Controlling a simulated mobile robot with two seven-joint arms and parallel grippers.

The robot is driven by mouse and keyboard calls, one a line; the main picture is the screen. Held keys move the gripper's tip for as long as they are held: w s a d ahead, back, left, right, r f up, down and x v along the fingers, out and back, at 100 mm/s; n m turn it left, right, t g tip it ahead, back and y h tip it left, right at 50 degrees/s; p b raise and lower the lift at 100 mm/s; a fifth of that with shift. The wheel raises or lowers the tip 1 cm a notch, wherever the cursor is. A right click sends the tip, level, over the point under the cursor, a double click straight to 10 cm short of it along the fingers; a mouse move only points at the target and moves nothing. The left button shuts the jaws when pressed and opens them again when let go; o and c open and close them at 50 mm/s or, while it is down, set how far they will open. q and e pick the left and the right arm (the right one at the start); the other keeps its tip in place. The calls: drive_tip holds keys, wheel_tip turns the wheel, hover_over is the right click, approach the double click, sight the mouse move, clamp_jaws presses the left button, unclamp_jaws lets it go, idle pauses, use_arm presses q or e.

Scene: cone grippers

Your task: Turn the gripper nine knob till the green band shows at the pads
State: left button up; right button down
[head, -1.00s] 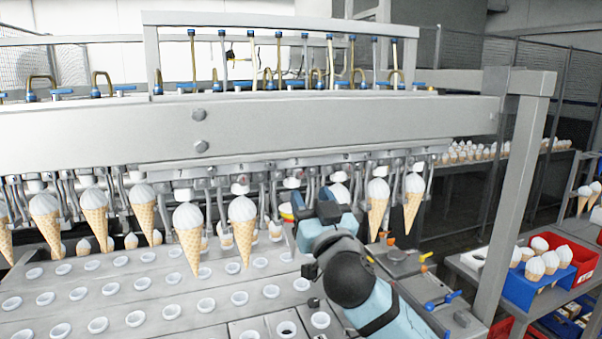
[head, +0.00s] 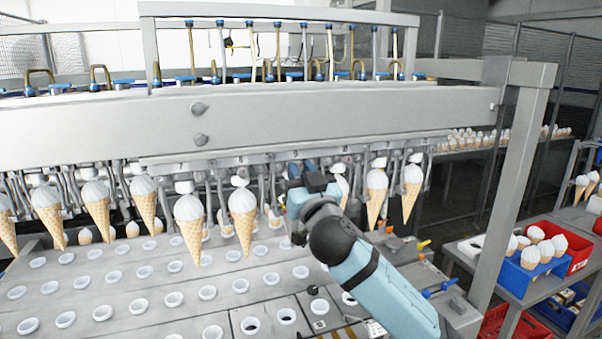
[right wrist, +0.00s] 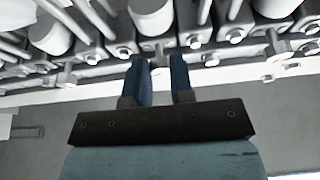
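My right gripper (head: 298,172) is raised under the long machine beam, among the hanging cone grippers. In the right wrist view, its two blue fingers (right wrist: 161,80) stand a little apart with a narrow gap, and I see nothing held between them. Their tips reach toward a row of metal fittings with bolts (right wrist: 157,57) and white cylinders (right wrist: 152,16). I cannot tell which is the gripper nine knob, and no green band shows. A cone (head: 342,186) hangs just right of the gripper, partly hidden by it. My left gripper is not in view.
Hanging cones (head: 243,213) line the row left of my arm, and others (head: 376,192) hang to its right. The grey beam (head: 300,125) runs above. A tray plate with round holders (head: 140,280) lies below. A blue crate of cones (head: 531,262) stands at right.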

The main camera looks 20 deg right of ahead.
drive_tip(key=shift+d+r+n+y+p, duration=0.1)
drive_tip(key=shift+n+y+p, duration=0.45)
drive_tip(key=shift+n, duration=0.8)
drive_tip(key=shift+d+n+y+p, duration=0.1)
drive_tip(key=shift+n+y+p, duration=0.15)
drive_tip(key=shift+n+y, duration=0.8)
drive_tip(key=shift+n+h, duration=0.3)
drive_tip(key=shift+a, duration=0.1)
drive_tip(key=c, duration=1)
unclamp_jaws()
